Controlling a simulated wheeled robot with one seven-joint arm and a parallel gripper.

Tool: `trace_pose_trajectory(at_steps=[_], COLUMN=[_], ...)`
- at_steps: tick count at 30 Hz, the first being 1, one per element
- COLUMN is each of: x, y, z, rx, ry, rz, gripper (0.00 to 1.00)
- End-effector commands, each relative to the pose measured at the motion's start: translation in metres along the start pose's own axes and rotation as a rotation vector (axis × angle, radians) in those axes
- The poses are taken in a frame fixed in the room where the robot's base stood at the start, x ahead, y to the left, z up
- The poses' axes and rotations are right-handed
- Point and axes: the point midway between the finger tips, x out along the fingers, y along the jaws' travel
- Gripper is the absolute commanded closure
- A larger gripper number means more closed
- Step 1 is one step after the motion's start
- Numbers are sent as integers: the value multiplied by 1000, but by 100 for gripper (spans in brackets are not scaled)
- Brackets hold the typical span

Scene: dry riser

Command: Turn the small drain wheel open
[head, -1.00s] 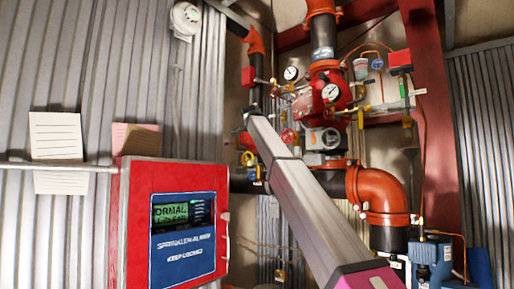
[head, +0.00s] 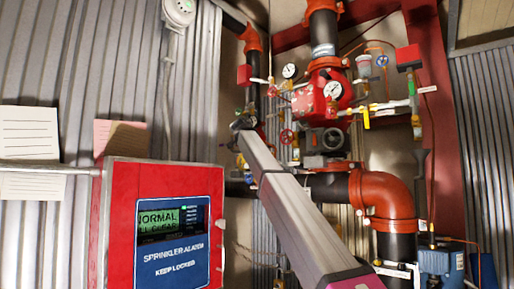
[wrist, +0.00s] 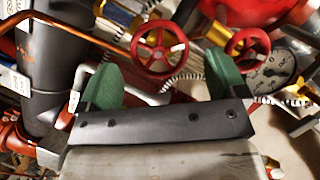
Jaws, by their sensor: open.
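A red spoked handwheel (wrist: 158,52) shows in the wrist view, beyond the gap between my fingertips. A second red handwheel (wrist: 246,47) is to its right, beside a pressure gauge. One red handwheel (head: 287,136) also shows in the head view, just right of my arm's far end. I cannot tell which wheel is the drain wheel. My gripper (wrist: 162,78) is open, with green fingertips spread wide and nothing held between them. It appears short of the wheels, without clear contact. In the head view my arm reaches toward the pipework, and the fingertips are too small to make out.
A red sprinkler alarm box (head: 165,225) stands close at the lower left. A large orange elbow pipe (head: 385,195) is right of my arm. Gauges (head: 333,90), brass valves and thin copper tubes crowd the riser. A dark pipe (wrist: 50,70) is left of my gripper.

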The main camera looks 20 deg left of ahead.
Motion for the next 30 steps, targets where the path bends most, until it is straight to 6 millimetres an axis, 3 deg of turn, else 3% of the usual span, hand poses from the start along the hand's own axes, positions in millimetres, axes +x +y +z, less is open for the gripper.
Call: trace_pose_trajectory(at_steps=[6, 16, 17, 21, 30], x=[32, 37, 37, 36, 36], y=[-1, 0, 0, 0, 0], z=[0, 0, 0, 0, 0], rx=[0, 0, 0, 0, -17], ry=[-1, -1, -1, -1, -1], rz=[1, 0, 0, 0, 8], gripper=[10, 10, 16, 59, 59])
